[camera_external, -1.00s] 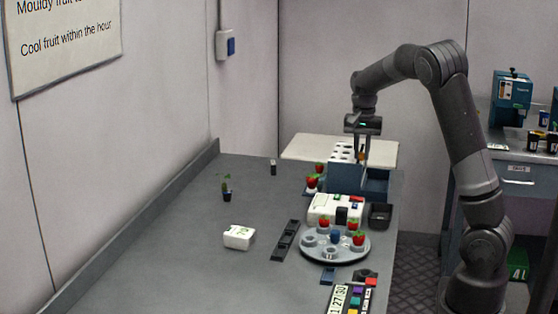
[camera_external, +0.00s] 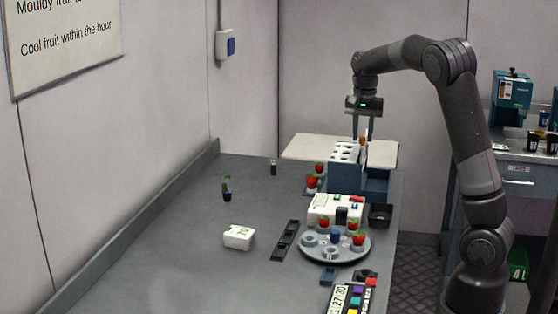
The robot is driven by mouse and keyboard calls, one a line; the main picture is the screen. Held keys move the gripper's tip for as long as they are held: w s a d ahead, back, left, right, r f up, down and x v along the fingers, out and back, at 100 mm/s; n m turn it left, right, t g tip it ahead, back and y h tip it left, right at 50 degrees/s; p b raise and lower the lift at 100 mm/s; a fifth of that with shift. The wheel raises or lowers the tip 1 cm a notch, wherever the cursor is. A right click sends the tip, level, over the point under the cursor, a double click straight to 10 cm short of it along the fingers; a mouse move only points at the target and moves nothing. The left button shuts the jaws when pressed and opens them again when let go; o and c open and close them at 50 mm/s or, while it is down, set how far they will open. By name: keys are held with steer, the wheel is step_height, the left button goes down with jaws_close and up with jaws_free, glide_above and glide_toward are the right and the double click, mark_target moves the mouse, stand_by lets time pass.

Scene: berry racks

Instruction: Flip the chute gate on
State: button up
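My gripper (camera_external: 362,138) points down over the blue box-like unit (camera_external: 375,186) at the far end of the bench. Its two fingers are apart. A small orange piece (camera_external: 362,141) shows between or just behind the fingertips; I cannot tell if they touch it. It may be the handle of the chute gate, but it is too small to be sure. A white panel with dark holes (camera_external: 345,152) stands at the unit's left side. The gripper fingers partly cover the unit's back.
A white device (camera_external: 333,207) with coloured buttons and a round grey tray (camera_external: 348,254) with strawberries stand in front of the unit. A dark bin (camera_external: 380,215) is to the right. A white block (camera_external: 239,237) and a seedling pot (camera_external: 227,194) lie left, with free bench around.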

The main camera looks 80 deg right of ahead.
steer(key=shift+o, duration=1)
steer(key=shift+f, duration=0.1)
step_height(320, 180, up, 11)
steer(key=shift+a+f, duration=0.1)
steer(key=shift+a, duration=0.05)
steer(key=s+a+f+n+t, duration=0.25)
steer(key=a+n, duration=0.45)
steer(key=a, duration=0.9)
steer(key=s+a+f+n+t, duration=0.1)
steer(key=s+a+n+t, duration=0.35)
steer(key=a, duration=1.15)
steer(key=s+a+f+n+g, duration=0.1)
steer(key=s+a+f+n, duration=0.3)
steer(key=a+f+n, duration=0.1)
steer(key=a+n, duration=0.1)
steer(key=a, duration=0.1)
steer(key=shift+s+a+f, duration=0.15)
steer(key=shift+s+a, duration=0.1)
steer(key=shift+a, duration=0.15)
